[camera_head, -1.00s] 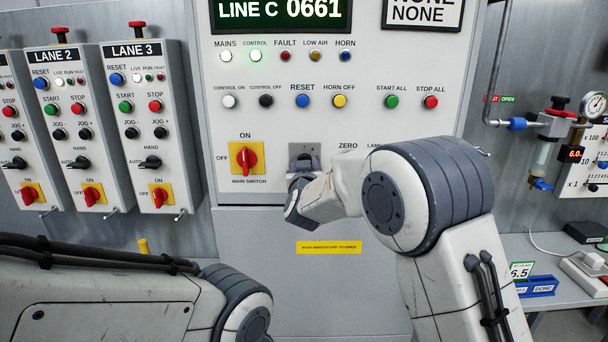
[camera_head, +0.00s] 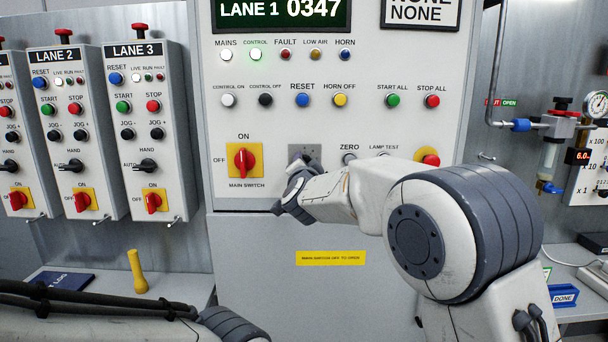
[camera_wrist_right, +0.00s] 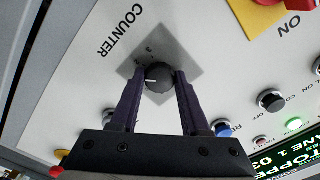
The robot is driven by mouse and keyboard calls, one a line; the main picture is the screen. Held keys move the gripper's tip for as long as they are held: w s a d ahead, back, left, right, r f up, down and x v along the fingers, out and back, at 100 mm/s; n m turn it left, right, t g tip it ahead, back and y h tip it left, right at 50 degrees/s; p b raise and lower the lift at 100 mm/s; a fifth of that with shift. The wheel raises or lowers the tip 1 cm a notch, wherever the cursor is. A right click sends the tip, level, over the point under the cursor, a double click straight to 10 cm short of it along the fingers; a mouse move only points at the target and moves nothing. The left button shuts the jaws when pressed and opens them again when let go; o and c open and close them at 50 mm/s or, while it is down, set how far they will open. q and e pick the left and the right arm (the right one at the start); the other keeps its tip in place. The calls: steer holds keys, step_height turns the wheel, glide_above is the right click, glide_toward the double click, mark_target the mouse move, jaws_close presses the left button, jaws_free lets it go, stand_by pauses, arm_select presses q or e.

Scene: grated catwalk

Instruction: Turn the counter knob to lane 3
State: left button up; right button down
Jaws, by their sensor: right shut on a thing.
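The counter knob (camera_wrist_right: 158,76) is black and round with a white pointer mark, on a grey square plate in the right wrist view. The word COUNTER (camera_wrist_right: 118,37) is printed beside it. My right gripper (camera_wrist_right: 157,84) is shut on the knob, one dark finger on each side. In the head view my right gripper (camera_head: 299,172) is at the panel and hides the knob; part of the grey plate (camera_head: 313,151) shows above it. The display (camera_head: 282,10) reads LANE 1 0347. My left gripper is out of view.
The red main switch (camera_head: 244,160) on its yellow plate is left of the counter plate. The zero button (camera_head: 349,158) is close on the right. A red button on yellow (camera_head: 428,157) is partly behind my right arm. Lane boxes (camera_head: 147,130) stand at the left.

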steer(key=m+b, duration=0.7)
steer(key=m, duration=0.5)
steer(key=shift+f, duration=0.1)
stand_by(0.4)
steer(key=shift+c, duration=1.9)
jaws_free()
steer(key=shift+s, duration=0.1)
steer(key=s+b, duration=0.1)
steer(key=s, duration=0.9)
steer(key=shift+s, duration=0.15)
